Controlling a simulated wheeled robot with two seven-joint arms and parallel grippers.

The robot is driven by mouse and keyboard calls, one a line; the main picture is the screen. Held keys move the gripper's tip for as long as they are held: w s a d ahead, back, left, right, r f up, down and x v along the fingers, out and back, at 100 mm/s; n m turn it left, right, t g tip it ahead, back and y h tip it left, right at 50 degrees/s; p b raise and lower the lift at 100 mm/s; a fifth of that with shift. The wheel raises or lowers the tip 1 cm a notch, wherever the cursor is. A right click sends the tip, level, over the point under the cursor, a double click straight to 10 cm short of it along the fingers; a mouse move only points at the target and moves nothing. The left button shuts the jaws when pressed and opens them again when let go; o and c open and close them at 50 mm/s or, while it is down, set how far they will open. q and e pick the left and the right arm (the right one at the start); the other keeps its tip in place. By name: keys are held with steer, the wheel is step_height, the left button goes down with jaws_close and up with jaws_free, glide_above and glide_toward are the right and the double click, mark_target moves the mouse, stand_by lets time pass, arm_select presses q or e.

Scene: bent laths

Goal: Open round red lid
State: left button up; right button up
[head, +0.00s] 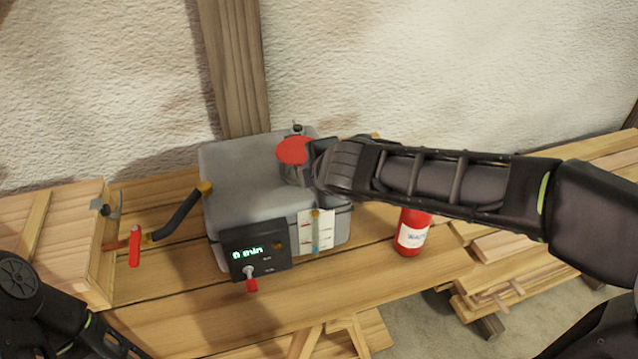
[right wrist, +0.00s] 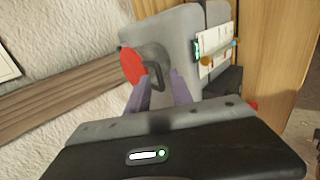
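The round red lid (head: 294,150) sits on top of a grey metal box (head: 245,170). In the right wrist view the red lid (right wrist: 131,67) shows with a dark handle (right wrist: 156,76) at its side. My right gripper (head: 318,163) is at the right side of the lid, and its tips are partly hidden in the head view. In the right wrist view my right gripper (right wrist: 159,88) has its two fingers apart, with the handle just beyond and between the tips. I cannot tell whether they touch it. Only links of my left arm show at the lower left; its gripper is out of view.
The box carries a display panel (head: 262,250) reading 0 min and a gauge card (head: 316,232). A red can (head: 411,238) stands on the bench under my right arm.

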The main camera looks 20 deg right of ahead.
steer(key=shift+b+x, duration=0.5)
steer(key=shift+x, duration=0.75)
steer(key=shift+f, duration=0.1)
jaws_close()
stand_by(0.6)
steer(key=shift+w+r, duration=0.2)
steer(key=shift+r, duration=1.6)
steer(key=shift+w+r, duration=0.1)
